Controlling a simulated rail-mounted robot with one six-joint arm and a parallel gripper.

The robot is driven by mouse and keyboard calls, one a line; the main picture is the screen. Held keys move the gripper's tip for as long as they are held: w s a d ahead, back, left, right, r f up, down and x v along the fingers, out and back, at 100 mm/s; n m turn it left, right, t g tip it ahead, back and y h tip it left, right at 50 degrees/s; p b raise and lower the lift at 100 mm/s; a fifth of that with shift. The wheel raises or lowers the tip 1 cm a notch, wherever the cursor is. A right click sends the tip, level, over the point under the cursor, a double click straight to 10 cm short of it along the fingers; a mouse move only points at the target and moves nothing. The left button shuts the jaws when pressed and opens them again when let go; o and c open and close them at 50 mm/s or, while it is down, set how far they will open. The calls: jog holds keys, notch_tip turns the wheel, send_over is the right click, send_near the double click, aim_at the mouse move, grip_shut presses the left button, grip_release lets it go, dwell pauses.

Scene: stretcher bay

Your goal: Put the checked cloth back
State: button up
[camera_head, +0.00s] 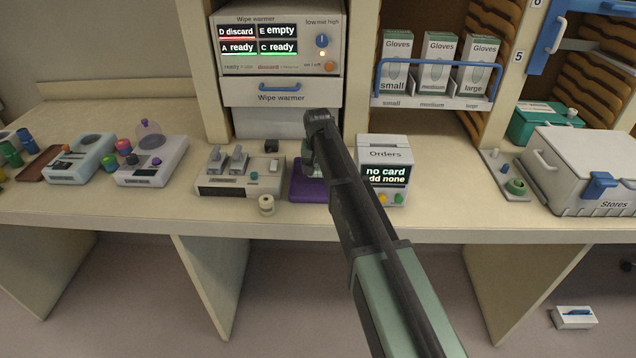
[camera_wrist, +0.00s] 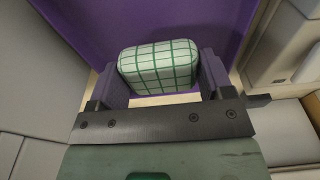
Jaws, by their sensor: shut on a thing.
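The checked cloth (camera_wrist: 158,66) is a pale green bundle with dark green lines, seen in the wrist view. My gripper (camera_wrist: 160,76) is shut on it, with one finger on each side. The cloth is over or against a purple mat (camera_wrist: 70,22); I cannot tell whether it touches. In the head view my gripper (camera_head: 308,158) is at the purple mat (camera_head: 307,188) on the counter, below the wipe warmer. My arm hides most of the gripper there, and the cloth cannot be made out clearly.
The wipe warmer (camera_head: 281,52) stands above, its drawer (camera_head: 282,92) shut. Its display reads D discard, E empty, A ready, C ready.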

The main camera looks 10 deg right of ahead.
aim_at(318, 174)
notch_tip(318, 174, down, 3)
jog(key=shift+f+b, duration=0.2)
jog(key=shift+b, duration=0.65)
jog(key=shift+r, duration=0.3)
jog(key=shift+f, duration=0.1)
jog(key=o, duration=0.4)
jog(key=shift+f, duration=0.15)
jog(key=shift+c, duration=0.2)
jog(key=o, duration=0.5)
jog(key=shift+c, duration=0.2)
